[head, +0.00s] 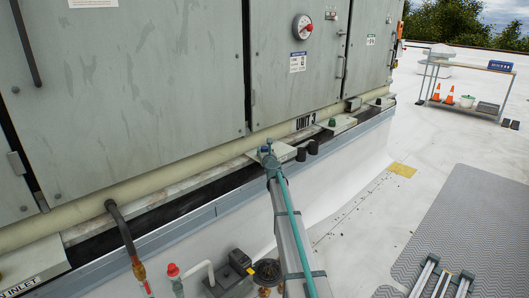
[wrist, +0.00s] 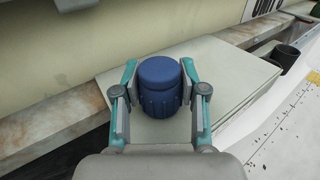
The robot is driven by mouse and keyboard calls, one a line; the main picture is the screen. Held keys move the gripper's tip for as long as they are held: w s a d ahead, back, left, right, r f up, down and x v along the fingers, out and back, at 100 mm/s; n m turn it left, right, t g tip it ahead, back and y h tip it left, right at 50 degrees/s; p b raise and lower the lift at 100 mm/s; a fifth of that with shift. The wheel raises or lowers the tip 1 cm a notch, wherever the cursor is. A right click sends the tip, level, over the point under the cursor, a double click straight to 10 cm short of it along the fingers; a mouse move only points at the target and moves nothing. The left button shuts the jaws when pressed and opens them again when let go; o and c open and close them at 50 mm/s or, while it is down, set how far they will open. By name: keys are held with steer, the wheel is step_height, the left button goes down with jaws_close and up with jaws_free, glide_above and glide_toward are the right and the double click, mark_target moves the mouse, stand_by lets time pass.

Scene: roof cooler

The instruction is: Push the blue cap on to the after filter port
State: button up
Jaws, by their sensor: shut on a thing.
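The blue cap (wrist: 160,88) is round, with a smooth top and a ribbed skirt, and stands upright between the fingers of my gripper (wrist: 160,80). One finger presses on each side of it. Below it is a pale flat plate (wrist: 222,75) on the ledge. The cap's underside is hidden, so I cannot tell whether it touches the plate or a port. In the head view my gripper (head: 268,153) is at the unit's lower ledge, and the cap is too small there to make out clearly. No label reading after filter is legible.
Green-capped fittings (head: 332,122) sit farther along the ledge. The grey cabinet wall (head: 120,80) rises behind. A hose (head: 122,235) and valves are at lower left.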

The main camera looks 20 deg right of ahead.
steer(key=shift+f, duration=0.35)
steer(key=o, duration=0.7)
steer(key=shift+s, duration=0.1)
steer(key=v, duration=1.1)
steer(key=shift+r, duration=0.1)
stand_by(0.6)
